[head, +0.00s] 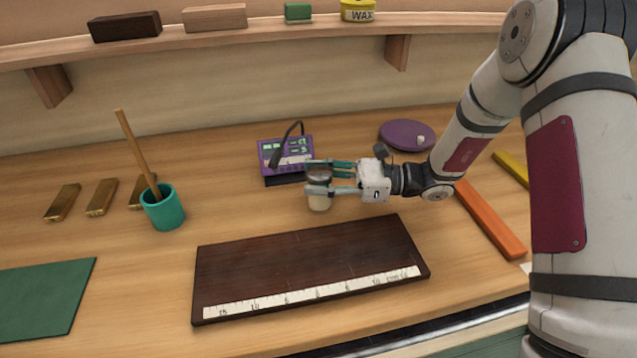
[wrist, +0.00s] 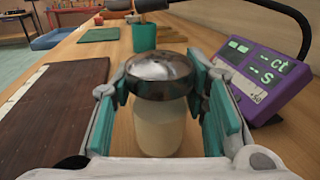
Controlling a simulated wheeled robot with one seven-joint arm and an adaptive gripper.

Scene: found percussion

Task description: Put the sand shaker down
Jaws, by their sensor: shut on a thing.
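The sand shaker (head: 319,200) is a small cream jar with a dark metal domed lid. My gripper (head: 325,178) is shut on it near the lid, between the dark board and the purple device. In the wrist view the shaker (wrist: 158,125) stands upright between the teal finger pads of my gripper (wrist: 165,95). The lid covers part of the jar's top. I cannot tell whether its base touches the table.
A dark board with a white scale strip (head: 300,260) lies in front. A purple device (head: 286,152) with a black bent arm stands close behind. A teal cup (head: 164,212) holding a stick, brass bars (head: 102,197) and a green mat (head: 45,300) are left. An orange bar (head: 490,220) lies right.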

